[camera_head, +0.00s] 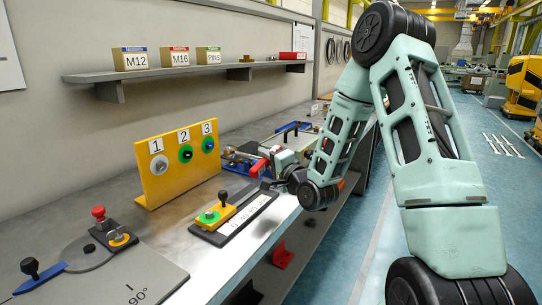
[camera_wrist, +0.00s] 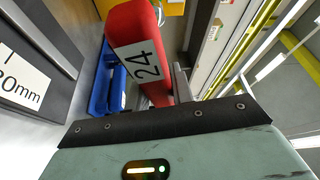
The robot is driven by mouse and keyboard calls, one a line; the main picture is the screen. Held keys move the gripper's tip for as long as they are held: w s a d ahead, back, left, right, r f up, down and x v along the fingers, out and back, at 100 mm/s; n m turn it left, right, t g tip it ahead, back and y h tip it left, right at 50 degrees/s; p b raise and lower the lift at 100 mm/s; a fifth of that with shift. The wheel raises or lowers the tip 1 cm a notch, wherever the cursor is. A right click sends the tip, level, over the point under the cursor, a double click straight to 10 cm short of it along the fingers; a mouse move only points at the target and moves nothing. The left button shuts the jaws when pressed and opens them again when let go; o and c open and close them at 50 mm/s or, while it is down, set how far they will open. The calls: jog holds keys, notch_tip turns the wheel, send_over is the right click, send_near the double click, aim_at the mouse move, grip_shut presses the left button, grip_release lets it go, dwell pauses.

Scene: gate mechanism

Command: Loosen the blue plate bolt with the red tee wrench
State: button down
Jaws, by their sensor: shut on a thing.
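The red tee wrench (camera_wrist: 138,40) fills the middle of the wrist view, its red part marked 24. My gripper (camera_wrist: 170,88) is shut on it; the far end of the wrench is out of that view. In the head view my gripper (camera_head: 276,165) is above the bench, right of the yellow board, with the red wrench (camera_head: 258,168) at its left side. The blue plate bolt (camera_head: 208,145) is under label 3 on the upright yellow board (camera_head: 152,190). The wrench is apart from it, to its right.
Bolts with grey (camera_head: 160,165) and green (camera_head: 186,154) plates sit under labels 1 and 2. A yellow slider with a black knob (camera_head: 222,208) stands in front of the board. A blue tray (camera_head: 240,152) lies behind my gripper. A shelf (camera_head: 190,72) with labelled boxes hangs above.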

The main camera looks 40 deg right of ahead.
jog(key=shift+w+d, duration=0.15)
jog(key=shift+w, duration=0.1)
jog(key=shift+w+a, duration=0.25)
jog(key=shift+w, duration=0.5)
jog(key=shift+w+a, duration=0.3)
jog(key=shift+w, duration=0.45)
jog(key=shift+w+a, duration=0.25)
jog(key=shift+w, duration=0.5)
jog(key=m+g+p, duration=0.1)
jog(key=m+p, duration=0.1)
jog(key=p, duration=0.1)
jog(key=shift+f+m, duration=0.1)
jog(key=shift+m, duration=0.3)
jog(key=shift+w, duration=0.1)
